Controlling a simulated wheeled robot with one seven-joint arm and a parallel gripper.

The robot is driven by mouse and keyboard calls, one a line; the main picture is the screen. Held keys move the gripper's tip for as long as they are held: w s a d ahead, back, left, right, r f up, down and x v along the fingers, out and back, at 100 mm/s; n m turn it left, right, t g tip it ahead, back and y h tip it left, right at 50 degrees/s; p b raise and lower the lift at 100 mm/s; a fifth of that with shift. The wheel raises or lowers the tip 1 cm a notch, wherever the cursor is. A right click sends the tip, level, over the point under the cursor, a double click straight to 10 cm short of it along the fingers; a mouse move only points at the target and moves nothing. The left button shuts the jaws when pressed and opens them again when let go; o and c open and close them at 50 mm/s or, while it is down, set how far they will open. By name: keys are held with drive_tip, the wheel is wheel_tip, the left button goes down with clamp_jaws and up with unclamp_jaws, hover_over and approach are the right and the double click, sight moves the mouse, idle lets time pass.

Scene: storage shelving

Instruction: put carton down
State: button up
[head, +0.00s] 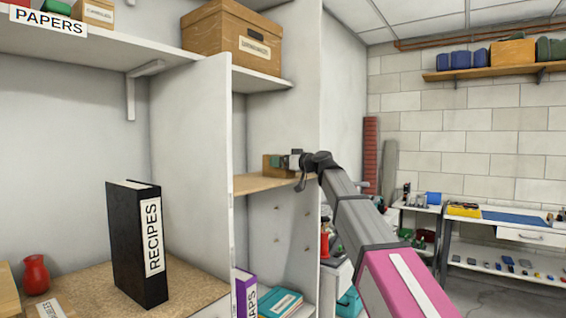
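A small brown carton (267,168) is on or just above the wooden middle shelf (262,186) in the right bay. A small green patch shows beside it. My arm reaches in from the lower right, and my gripper (291,162) is at the carton's right side, over the shelf's right end. The gripper is small and partly hidden by its own wrist. I cannot tell whether its fingers are open or shut, or whether the carton rests on the shelf.
A white upright panel (195,130) stands left of the carton. A large brown box (225,38) sits on the shelf above. A black RECIPES binder (128,245) and a red vase (36,275) stand in the left bay. A workbench (490,222) is at the far right.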

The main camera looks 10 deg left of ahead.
drive_tip(key=shift+r, duration=0.1)
drive_tip(key=v, duration=1.2)
drive_tip(key=d+f+m+h, duration=0.2)
drive_tip(key=d+f+h, duration=0.15)
drive_tip(key=f, duration=0.85)
drive_tip(key=d+f+m+g+h, duration=0.1)
drive_tip(key=d+f+m+h, duration=0.3)
drive_tip(key=f, duration=0.9)
drive_tip(key=d+f+m+h, duration=0.1)
drive_tip(key=d+f, duration=0.5)
drive_tip(key=f, duration=0.6)
drive_tip(key=s+d+f+m+g+h, duration=0.2)
drive_tip(key=s+d+f, duration=0.4)
drive_tip(key=f, duration=0.3)
drive_tip(key=s+d+f+m+g+h, duration=0.2)
drive_tip(key=s+d+f+h, duration=0.1)
drive_tip(key=s+d+f, duration=0.4)
drive_tip(key=s+d+f+m+g+h, duration=0.1)
drive_tip(key=s+d+f+m+h, duration=0.1)
drive_tip(key=s+d+f, duration=0.5)
wheel_tip(320, 180, down, 6)
drive_tip(key=shift+f+m+g+h, duration=0.2)
drive_tip(key=shift+m+g+h, duration=0.15)
drive_tip(key=shift+h, duration=0.2)
